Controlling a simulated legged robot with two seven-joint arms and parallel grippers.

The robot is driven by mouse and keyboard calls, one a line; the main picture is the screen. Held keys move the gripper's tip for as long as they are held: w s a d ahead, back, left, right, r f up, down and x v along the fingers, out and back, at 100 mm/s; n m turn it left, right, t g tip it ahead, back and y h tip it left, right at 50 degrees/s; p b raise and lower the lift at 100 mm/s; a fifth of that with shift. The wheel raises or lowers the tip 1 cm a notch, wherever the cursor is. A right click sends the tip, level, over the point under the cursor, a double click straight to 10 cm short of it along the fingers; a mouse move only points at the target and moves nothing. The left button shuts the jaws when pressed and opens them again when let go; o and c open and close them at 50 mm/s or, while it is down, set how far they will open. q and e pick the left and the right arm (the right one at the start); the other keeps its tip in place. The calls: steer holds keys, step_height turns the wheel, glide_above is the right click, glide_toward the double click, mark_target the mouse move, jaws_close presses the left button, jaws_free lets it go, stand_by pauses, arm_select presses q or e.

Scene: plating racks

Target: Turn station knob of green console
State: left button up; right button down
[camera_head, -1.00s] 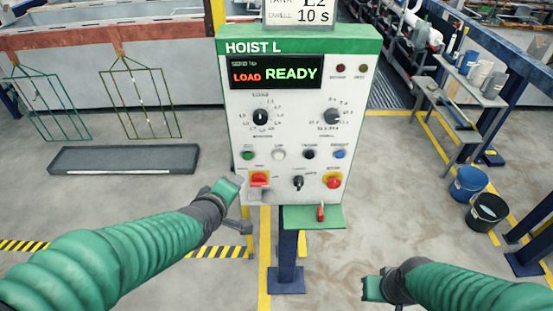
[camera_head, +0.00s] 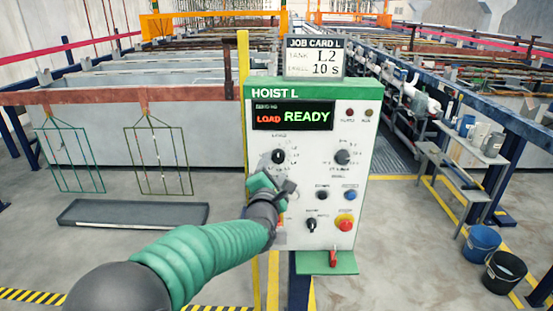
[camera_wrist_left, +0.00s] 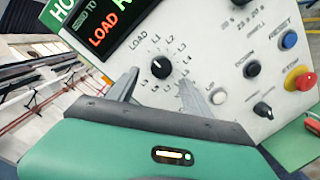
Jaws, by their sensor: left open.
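The green-topped console (camera_head: 262,93) labelled HOIST L stands in front of me, its display reading LOAD READY. The station knob (camera_head: 278,156) is a black round knob at the upper left of the panel, ringed by labels LOAD and L1 onward. In the left wrist view the knob (camera_wrist_left: 160,68) sits just beyond and between the fingertips, with its white mark toward the upper left. My left gripper (camera_head: 277,183) is open in front of the panel, just below the knob; in the left wrist view its two fingers (camera_wrist_left: 158,88) are apart with nothing between them. My right gripper is out of view.
A blue button (camera_head: 350,195) and red stop button (camera_head: 345,222) sit lower right. A job card (camera_head: 314,62) above reads L2, 10 s. Wire racks hang at left over a grey tray (camera_head: 132,214).

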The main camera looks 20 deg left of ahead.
mark_target(278, 160)
arm_select(q)
steer(key=w, duration=0.5)
steer(key=shift+a+f+p, duration=0.15)
steer(key=shift+a+p, duration=0.05)
steer(key=shift+p, duration=0.15)
steer(key=shift+s, duration=0.1)
steer(key=shift+c, duration=0.4)
jaws_close()
